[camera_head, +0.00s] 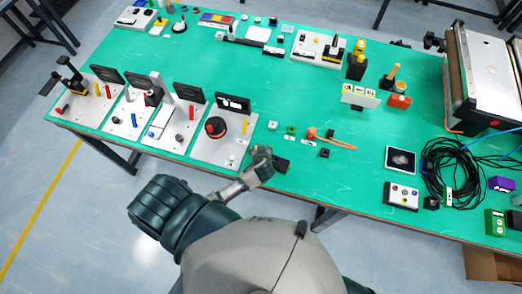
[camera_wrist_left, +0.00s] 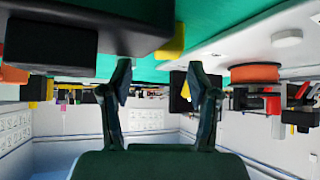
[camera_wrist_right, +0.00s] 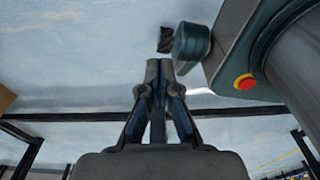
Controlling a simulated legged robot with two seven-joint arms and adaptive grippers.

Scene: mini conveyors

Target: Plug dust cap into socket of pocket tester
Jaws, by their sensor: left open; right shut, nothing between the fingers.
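My left gripper (camera_head: 266,154) is at the table's front edge, beside a dark box-like object (camera_head: 282,165) that may be the pocket tester. In the left wrist view the gripper (camera_wrist_left: 160,85) is open and empty; a large black body (camera_wrist_left: 50,42) hangs into the upper left, apart from the fingers. No socket can be made out. An orange piece (camera_head: 311,133) with an orange cord lies farther right; I cannot tell whether it is the dust cap. Small green (camera_head: 291,129) and black (camera_head: 324,153) pieces lie near it. My right gripper (camera_wrist_right: 158,68) is shut and empty, above the floor.
White panel boards (camera_head: 222,145) with upright black plates stand left of the left gripper. A white button box (camera_head: 401,195), a black cable coil (camera_head: 455,170) and a conveyor (camera_head: 485,75) are at the right. The green table (camera_head: 290,95) is clear in the middle.

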